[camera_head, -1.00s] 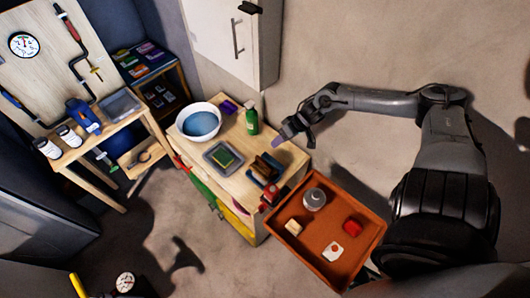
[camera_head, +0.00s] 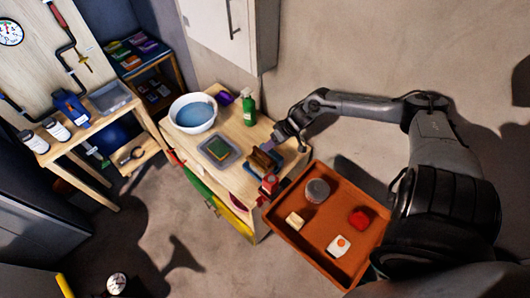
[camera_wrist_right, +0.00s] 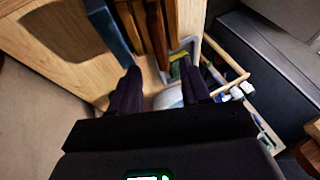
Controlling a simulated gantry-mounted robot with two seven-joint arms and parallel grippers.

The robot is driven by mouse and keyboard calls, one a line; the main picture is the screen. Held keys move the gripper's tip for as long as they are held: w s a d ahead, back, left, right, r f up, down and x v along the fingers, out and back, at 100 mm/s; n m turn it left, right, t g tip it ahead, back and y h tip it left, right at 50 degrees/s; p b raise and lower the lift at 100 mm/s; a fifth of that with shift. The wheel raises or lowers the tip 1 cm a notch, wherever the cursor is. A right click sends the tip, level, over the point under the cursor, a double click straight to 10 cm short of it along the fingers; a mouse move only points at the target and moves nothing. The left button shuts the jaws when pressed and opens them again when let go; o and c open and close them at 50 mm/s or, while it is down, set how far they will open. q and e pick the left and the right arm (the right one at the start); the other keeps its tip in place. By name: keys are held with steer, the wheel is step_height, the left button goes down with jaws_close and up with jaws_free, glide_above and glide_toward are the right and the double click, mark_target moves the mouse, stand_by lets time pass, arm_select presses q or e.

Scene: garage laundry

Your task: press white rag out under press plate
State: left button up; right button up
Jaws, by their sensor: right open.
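A brown wooden press (camera_head: 262,161) stands in a blue tray at the right end of the wooden bench. Its brown boards also show in the right wrist view (camera_wrist_right: 155,28), beside the blue tray edge (camera_wrist_right: 108,32). I cannot make out a white rag under the plate. My right gripper (camera_head: 268,146) is just above and behind the press. In the right wrist view (camera_wrist_right: 160,90) its two dark fingers are apart, with nothing visibly held between them. My left gripper is not in view.
A white basin (camera_head: 186,101) of blue water, a grey tray (camera_head: 232,160) with a green-yellow sponge, and a green bottle (camera_head: 248,108) share the bench. A red bottle (camera_head: 268,184) stands close to the press. An orange tray (camera_head: 312,232) holds several small items.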

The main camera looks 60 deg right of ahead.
mark_target(263, 152)
steer(key=shift+b+x, duration=0.6)
steer(key=shift+x, duration=2.45)
jaws_close()
